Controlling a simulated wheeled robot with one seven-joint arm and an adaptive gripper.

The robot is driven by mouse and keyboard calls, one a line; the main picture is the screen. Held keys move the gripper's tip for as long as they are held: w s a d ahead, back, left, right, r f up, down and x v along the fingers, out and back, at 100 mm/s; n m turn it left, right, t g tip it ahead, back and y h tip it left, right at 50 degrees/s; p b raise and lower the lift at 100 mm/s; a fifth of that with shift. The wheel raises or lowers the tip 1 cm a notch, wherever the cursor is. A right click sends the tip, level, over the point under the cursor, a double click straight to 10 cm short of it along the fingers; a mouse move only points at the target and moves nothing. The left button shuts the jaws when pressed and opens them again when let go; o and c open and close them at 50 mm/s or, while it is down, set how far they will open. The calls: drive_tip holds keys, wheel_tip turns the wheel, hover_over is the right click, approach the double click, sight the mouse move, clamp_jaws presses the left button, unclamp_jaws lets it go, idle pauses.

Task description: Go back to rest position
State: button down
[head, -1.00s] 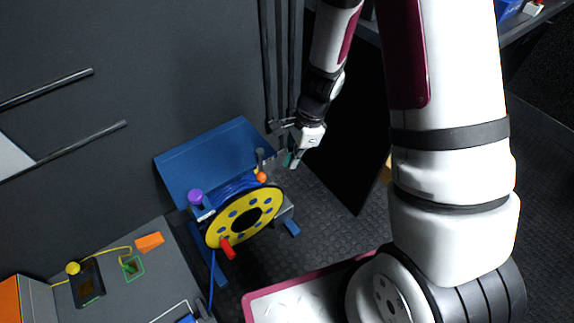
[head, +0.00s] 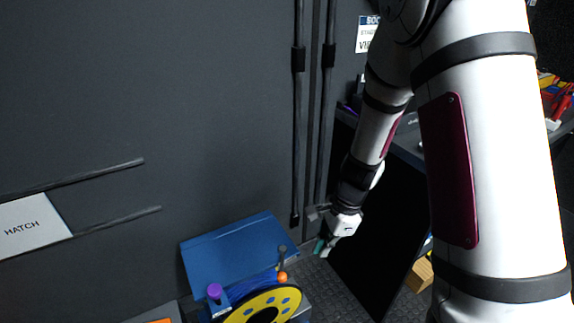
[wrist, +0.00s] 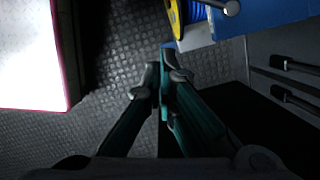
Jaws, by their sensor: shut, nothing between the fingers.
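My gripper (head: 322,246) hangs at the end of my arm, pointing down, to the right of the cable reel in the head view. In the wrist view its two teal fingers (wrist: 160,88) meet at the tips with nothing between them. The floor shows beneath them.
A cable reel with a yellow disc (head: 246,311) stands before a blue panel (head: 238,256); its yellow edge shows in the wrist view (wrist: 174,20). Dark vertical pipes (head: 299,130) run up the wall. A black panel (head: 372,240) leans behind my arm. Shelves with items (head: 550,95) are at right.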

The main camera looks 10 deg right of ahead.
drive_tip(key=s+a+r+n, duration=0.2)
drive_tip(key=s+r+n, duration=0.25)
drive_tip(key=r, duration=0.45)
drive_tip(key=s+a+r+n, duration=0.2)
drive_tip(key=s+r+n, duration=0.25)
drive_tip(key=r, duration=0.45)
drive_tip(key=s+d+r+n+h, duration=0.1)
drive_tip(key=s+d+r+n, duration=0.25)
drive_tip(key=s, duration=0.65)
drive_tip(key=s+d+r+n+h, duration=0.2)
drive_tip(key=s+r+n, duration=0.3)
drive_tip(key=s, duration=0.4)
wheel_tip(320, 180, up, 25)
drive_tip(key=t+p, duration=0.4)
drive_tip(key=p, duration=1.9)
drive_tip(key=shift+a+p, duration=0.15)
drive_tip(key=shift+p, duration=0.2)
